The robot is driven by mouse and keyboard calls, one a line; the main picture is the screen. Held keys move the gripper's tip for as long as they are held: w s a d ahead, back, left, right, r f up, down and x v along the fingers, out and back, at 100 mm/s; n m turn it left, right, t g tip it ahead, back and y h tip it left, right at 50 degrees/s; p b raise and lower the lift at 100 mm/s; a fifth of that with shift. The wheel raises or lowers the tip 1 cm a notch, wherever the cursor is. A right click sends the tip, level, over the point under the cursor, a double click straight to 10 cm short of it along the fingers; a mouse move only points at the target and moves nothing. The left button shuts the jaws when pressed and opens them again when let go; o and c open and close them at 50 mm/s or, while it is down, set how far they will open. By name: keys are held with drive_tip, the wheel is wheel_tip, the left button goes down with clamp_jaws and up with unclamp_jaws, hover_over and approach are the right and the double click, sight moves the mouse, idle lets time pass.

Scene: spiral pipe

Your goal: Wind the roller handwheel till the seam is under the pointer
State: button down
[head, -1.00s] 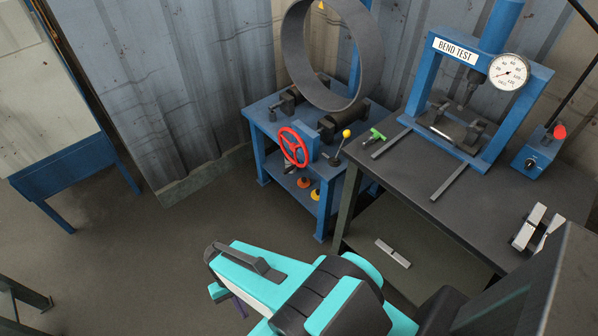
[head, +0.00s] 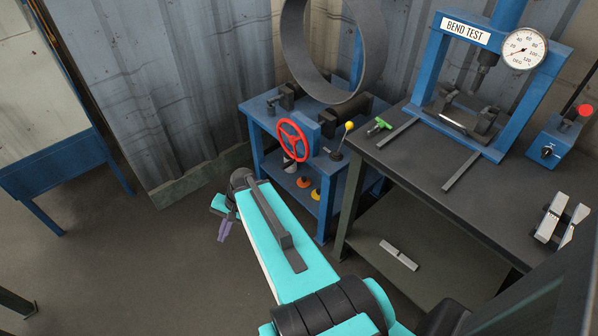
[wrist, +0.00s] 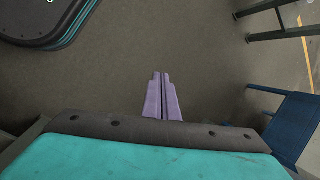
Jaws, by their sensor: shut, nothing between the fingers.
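The red handwheel (head: 292,140) is on the front of the blue roller stand (head: 258,149), facing me. A large grey pipe ring (head: 373,60) stands upright on the dark rollers (head: 345,112) above it. The ring's top is cut off by the picture, and I can make out neither the seam nor the pointer. My gripper (head: 223,232) hangs low, left of and below the handwheel, apart from it. In the wrist view my gripper's purple fingers (wrist: 163,97) are together and empty, over bare floor.
A yellow-knobbed lever (head: 348,127) rises right of the handwheel. A dark bench (head: 420,180) with the bend test press (head: 437,65) stands to the right. A blue-legged board (head: 50,170) stands at left. The floor between is clear.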

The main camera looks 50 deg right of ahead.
drive_tip(key=w+d+r+m+t+h+b, duration=0.1)
drive_tip(key=d+r+m+t+b, duration=0.2)
drive_tip(key=d, duration=0.7)
drive_tip(key=w+d+r+m+t+h+b, duration=0.1)
drive_tip(key=d+r+t+b, duration=0.3)
drive_tip(key=d, duration=0.7)
drive_tip(key=s+d+r+m+h+b, duration=0.1)
drive_tip(key=s+d+b, duration=0.3)
drive_tip(key=d, duration=0.5)
drive_tip(key=s+d+r+m+h+b, duration=0.1)
drive_tip(key=s+d+m+h+b, duration=0.1)
drive_tip(key=s+d+b, duration=0.3)
drive_tip(key=s+d, duration=0.2)
drive_tip(key=d, duration=0.1)
drive_tip(key=shift+d+r+g+h, duration=0.3)
drive_tip(key=shift+d+r+h, duration=0.1)
drive_tip(key=w+r+b+x, duration=0.1)
drive_tip(key=x, duration=1.2)
drive_tip(key=shift+w+r, duration=0.2)
drive_tip(key=shift+w, duration=0.2)
